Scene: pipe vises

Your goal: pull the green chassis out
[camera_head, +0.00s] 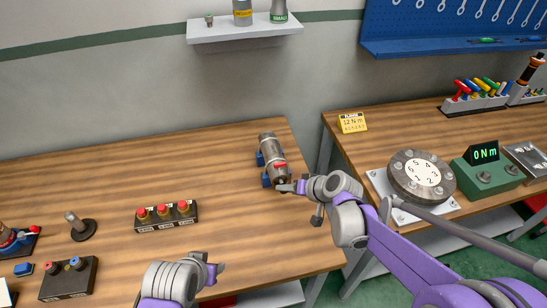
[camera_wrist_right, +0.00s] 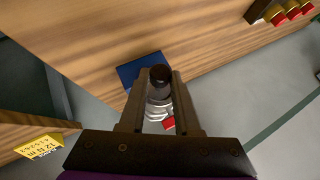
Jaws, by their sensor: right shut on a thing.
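The only green housing I see is a green box (camera_head: 487,172) with a dark "0 Nm" display on the right bench; I cannot tell if it is the chassis. My right gripper (camera_head: 287,187) is at the near end of a grey cylinder (camera_head: 270,148) that lies in a blue vise (camera_head: 266,181) with a red part on it. In the wrist view, the right gripper (camera_wrist_right: 160,82) is shut on the dark round end (camera_wrist_right: 160,74) of the cylinder, above a blue plate (camera_wrist_right: 135,70). My left gripper (camera_head: 215,272) is empty over the front of the left bench; its jaw opening is unclear.
A block with several red knobs (camera_head: 166,215) stands left of the vise. A gap separates the benches. The middle of the left bench (camera_head: 222,180) is clear.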

